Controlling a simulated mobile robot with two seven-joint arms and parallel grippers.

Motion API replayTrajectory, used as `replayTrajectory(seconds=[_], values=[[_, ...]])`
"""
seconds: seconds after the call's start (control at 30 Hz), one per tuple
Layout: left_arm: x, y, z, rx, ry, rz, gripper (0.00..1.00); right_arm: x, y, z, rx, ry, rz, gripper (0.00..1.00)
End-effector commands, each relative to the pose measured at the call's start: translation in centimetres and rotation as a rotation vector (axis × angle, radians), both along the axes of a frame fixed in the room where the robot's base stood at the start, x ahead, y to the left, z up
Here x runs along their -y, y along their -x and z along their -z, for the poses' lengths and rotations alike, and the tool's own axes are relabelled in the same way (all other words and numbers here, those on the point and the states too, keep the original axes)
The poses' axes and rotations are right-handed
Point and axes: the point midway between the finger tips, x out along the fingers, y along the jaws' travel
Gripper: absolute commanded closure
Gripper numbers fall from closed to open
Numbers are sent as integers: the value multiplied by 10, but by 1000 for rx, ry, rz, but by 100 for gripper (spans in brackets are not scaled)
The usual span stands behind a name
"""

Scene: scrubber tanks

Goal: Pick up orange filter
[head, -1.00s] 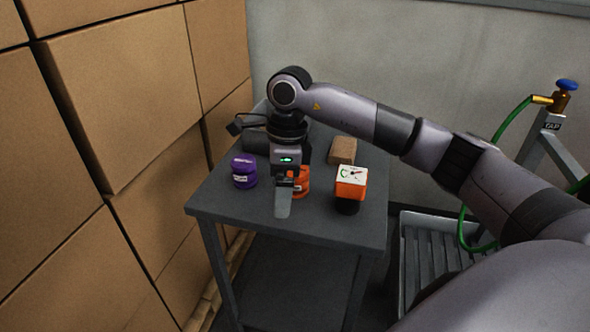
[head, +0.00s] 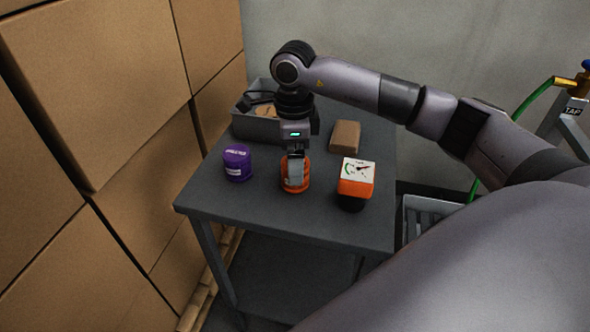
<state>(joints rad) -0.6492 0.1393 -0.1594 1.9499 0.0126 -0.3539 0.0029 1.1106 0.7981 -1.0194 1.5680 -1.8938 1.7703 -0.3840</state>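The orange filter (head: 284,177) stands upright near the front middle of the grey table (head: 250,204). My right gripper (head: 296,172) points down over it, with one grey finger in front of the filter's near side. The other finger is hidden, so I cannot tell whether the gripper is open around the filter or shut on it. My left gripper is not in view.
A purple filter (head: 237,164) stands to the left. An orange-and-white gauge box (head: 356,180) stands to the right, with a brown block (head: 345,136) behind it. A grey bin (head: 250,127) sits at the back left. Cardboard boxes (head: 95,90) rise left of the table.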

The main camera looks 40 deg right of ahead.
Motion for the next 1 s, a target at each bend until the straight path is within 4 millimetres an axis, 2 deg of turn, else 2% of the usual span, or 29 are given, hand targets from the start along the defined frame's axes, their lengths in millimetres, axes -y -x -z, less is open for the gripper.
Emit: replayTrajectory(seconds=[0.2,0.47,0.5,0.67,1.0], values=[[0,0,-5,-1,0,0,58,0,3,27,-2,0,0,8],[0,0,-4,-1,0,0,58,0,3,30,1,-1,0,8],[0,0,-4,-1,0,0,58,0,3,30,1,-1,0,15],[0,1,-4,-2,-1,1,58,1,3,30,1,-1,0,67],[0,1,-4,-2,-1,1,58,0,3,28,1,-1,0,67]])
